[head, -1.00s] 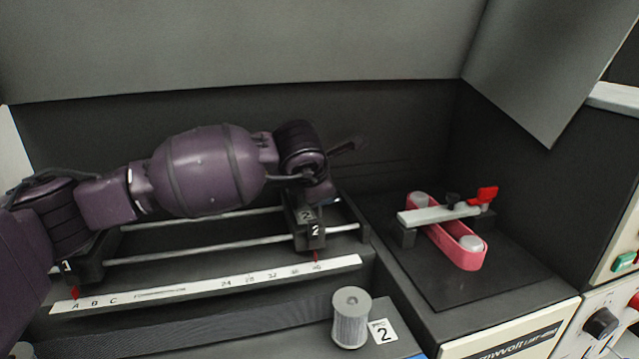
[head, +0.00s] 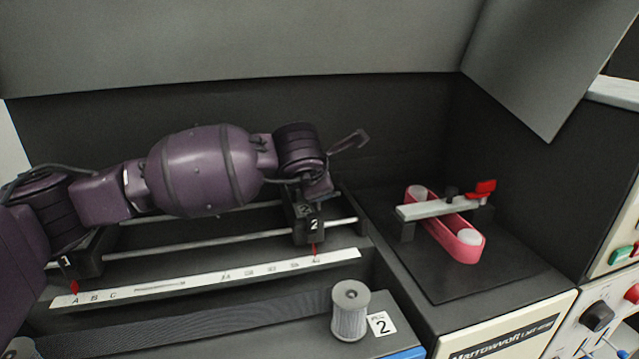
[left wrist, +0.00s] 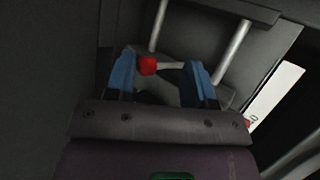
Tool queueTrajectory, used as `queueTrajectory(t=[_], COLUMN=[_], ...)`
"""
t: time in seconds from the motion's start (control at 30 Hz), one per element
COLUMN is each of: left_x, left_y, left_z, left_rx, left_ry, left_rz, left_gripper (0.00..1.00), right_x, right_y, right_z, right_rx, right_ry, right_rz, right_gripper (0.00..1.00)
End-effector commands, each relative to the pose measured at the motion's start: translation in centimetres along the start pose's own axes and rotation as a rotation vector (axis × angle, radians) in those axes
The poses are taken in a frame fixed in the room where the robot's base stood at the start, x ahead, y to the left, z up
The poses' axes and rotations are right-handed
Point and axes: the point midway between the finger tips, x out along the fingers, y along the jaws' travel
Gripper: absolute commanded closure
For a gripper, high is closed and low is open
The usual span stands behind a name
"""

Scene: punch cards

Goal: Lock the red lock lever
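A lever with a round red knob (left wrist: 147,65) on a pale rod shows in the left wrist view. The knob lies between the blue fingers of my left gripper (left wrist: 162,78), close to the left-hand finger; I cannot tell whether they touch. The gripper is open. In the head view my left gripper (head: 352,141) is behind the carriage marked 2 (head: 310,218), and the knobbed lever is hidden there by my arm. A separate red handle (head: 483,189) sits on a pale clamp bar (head: 432,209) at the right, away from the gripper. My right gripper is not in view.
Two metal rails (head: 190,246) run beneath my left arm, with a white scale strip (head: 200,281) in front. A pink loop (head: 462,243) lies under the clamp bar. A ribbed grey roller (head: 350,313) stands in front. A dark wall rises behind the gripper.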

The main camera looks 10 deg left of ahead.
Motion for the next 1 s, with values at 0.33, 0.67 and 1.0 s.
queueTrajectory(t=[0.33, 0.67, 1.0], left_x=[0.2, -0.1, -5.3], left_y=[-0.6, -0.6, -0.3], left_z=[0.0, 0.1, 0.1], left_rx=[0.003, 0.003, 0.004], left_ry=[-0.001, -0.002, -0.005], left_rz=[-0.011, -0.012, -0.008], left_gripper=[0.53, 0.53, 0.53], right_x=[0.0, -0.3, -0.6], right_y=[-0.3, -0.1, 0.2], right_z=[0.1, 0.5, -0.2], right_rx=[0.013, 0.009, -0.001], right_ry=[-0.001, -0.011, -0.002], right_rz=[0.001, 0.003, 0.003], right_gripper=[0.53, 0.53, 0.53])
